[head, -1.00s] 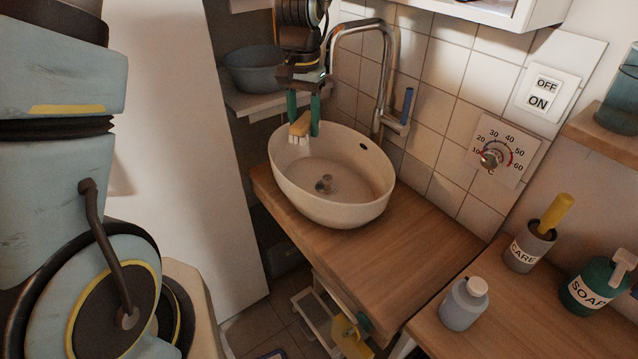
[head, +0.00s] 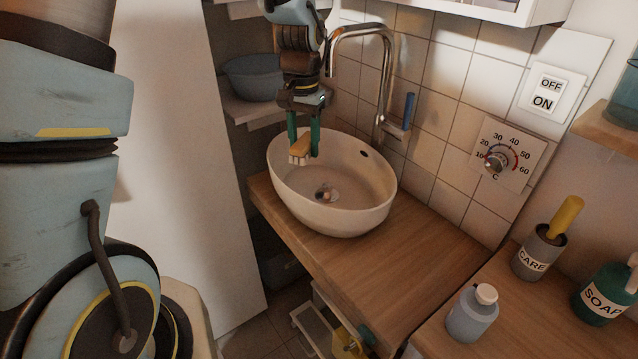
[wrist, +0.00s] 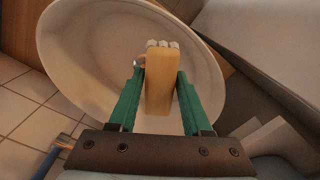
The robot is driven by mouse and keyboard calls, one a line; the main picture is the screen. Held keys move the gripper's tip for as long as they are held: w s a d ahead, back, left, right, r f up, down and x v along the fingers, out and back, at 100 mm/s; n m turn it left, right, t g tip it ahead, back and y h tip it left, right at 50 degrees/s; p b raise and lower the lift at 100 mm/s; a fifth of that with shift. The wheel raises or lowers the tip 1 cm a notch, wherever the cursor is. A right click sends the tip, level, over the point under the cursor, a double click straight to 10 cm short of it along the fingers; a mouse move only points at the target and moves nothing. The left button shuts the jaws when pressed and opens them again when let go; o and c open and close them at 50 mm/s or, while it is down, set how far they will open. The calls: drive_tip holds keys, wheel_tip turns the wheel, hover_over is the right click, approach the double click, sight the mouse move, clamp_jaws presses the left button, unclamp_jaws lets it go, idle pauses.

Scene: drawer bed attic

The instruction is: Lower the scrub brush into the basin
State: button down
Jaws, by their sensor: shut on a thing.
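The scrub brush (head: 300,150) has a yellow-tan wooden back and pale bristles. My gripper (head: 304,140) has green fingers and is shut on the brush. It holds the brush over the left rear part of the white oval basin (head: 345,222), at about rim height. Whether the bristles touch the basin wall cannot be told. In the wrist view the brush (wrist: 159,82) sits between the two green fingers, with its bristle tufts at the far end, and the basin (wrist: 75,60) lies behind it. The drain shows at the basin's bottom.
A chrome faucet (head: 385,85) with a blue lever (head: 409,110) stands right behind the basin. A grey bowl (head: 252,78) sits on a shelf at the left. A bottle (head: 472,313), a CARE cup (head: 538,252) and a SOAP bottle (head: 603,293) stand on the right counter.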

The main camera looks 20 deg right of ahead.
drive_tip(key=shift+f, duration=0.15)
drive_tip(key=shift+f+b, duration=3.2)
drive_tip(key=shift+f, duration=2)
drive_tip(key=shift+f+b, duration=0.8)
drive_tip(key=shift+f, duration=0.55)
drive_tip(key=shift+c, duration=1.3)
unclamp_jaws()
